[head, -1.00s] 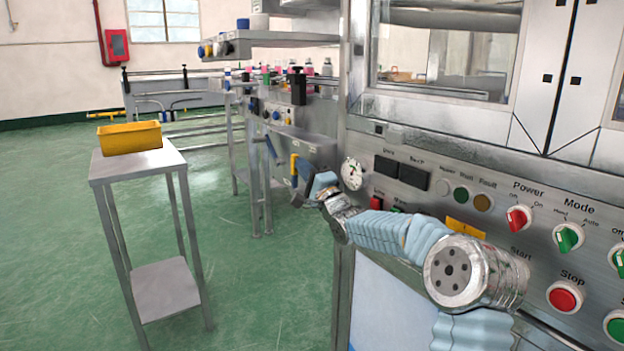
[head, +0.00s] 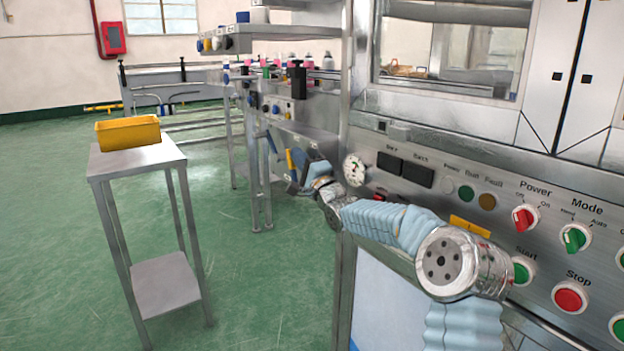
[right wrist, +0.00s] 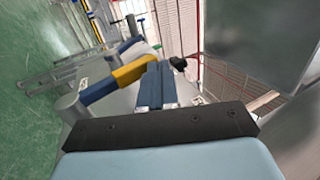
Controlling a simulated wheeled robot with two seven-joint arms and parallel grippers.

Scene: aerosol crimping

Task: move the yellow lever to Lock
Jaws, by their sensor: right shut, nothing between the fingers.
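The yellow lever (head: 290,160) shows in the head view on the side of the steel machine, leaning slightly with its top to the left. In the right wrist view the lever (right wrist: 132,71) is a yellow bar with a blue section, just left of my fingers. My right gripper (right wrist: 158,70) is shut and empty, its blue fingers close beside the lever; whether they touch I cannot tell. In the head view my right gripper (head: 300,184) is partly hidden by its own arm. No Lock marking is readable. My left gripper is out of view.
The control panel with a gauge (head: 354,170), a red power knob (head: 524,218) and a red stop button (head: 569,297) lies close to my right arm. A small steel table (head: 104,164) with a yellow bin (head: 128,133) stands left. Green floor between is free.

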